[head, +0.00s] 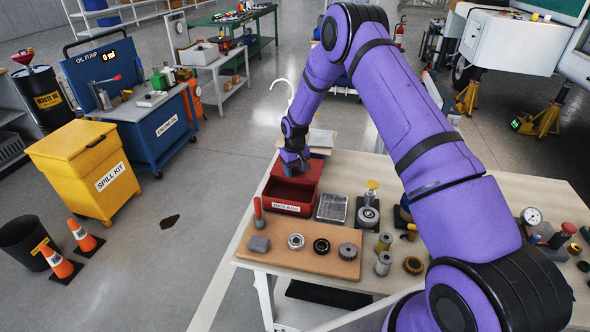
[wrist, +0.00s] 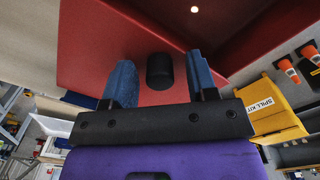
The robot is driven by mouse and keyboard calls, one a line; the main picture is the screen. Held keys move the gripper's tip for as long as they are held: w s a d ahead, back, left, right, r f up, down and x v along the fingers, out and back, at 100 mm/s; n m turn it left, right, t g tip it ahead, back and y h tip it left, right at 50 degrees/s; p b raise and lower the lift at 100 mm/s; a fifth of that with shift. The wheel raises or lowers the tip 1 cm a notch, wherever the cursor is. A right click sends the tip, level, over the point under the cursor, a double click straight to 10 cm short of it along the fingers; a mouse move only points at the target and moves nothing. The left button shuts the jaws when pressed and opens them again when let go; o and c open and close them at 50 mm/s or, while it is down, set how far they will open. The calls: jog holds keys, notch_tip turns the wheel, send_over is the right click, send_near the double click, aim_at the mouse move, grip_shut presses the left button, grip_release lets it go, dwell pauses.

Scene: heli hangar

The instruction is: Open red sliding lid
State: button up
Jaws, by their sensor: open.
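The red sliding lid (head: 312,168) lies at the back of a red parts box (head: 304,208) on the workbench. The front part of the box is uncovered, so its dark interior shows. In the wrist view, the red lid (wrist: 95,50) carries a black round knob (wrist: 160,71). My gripper (wrist: 160,82) is open, with one blue finger on each side of the knob. Small gaps seem to show between the fingers and the knob. In the head view my gripper (head: 295,169) is low over the lid and hides the knob.
A board (head: 320,250) with metal rings and gears lies in front of the box. A red-handled tool (head: 258,212) stands at its left corner. A framed tray (head: 332,207) and several cylindrical parts sit right of the box. A yellow spill kit bin (head: 88,180) stands on the floor.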

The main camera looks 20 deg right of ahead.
notch_tip(320, 180, up, 11)
dwell(0.5)
dwell(0.3)
jog(key=s+r+t, duration=0.1)
jog(key=s+r, duration=0.8)
jog(key=r, duration=0.6)
jog(key=s+r+t, duration=0.1)
jog(key=s+r, duration=0.7)
jog(key=r, duration=0.6)
jog(key=s+r+m+t, duration=0.1)
jog(key=s+r, duration=0.2)
jog(key=s, duration=1.2)
jog(key=s+r+m+t, duration=0.1)
jog(key=s+r+t, duration=0.1)
jog(key=s, duration=1.3)
jog(key=shift+s+d+r, duration=0.3)
jog(key=shift+r, duration=0.6)
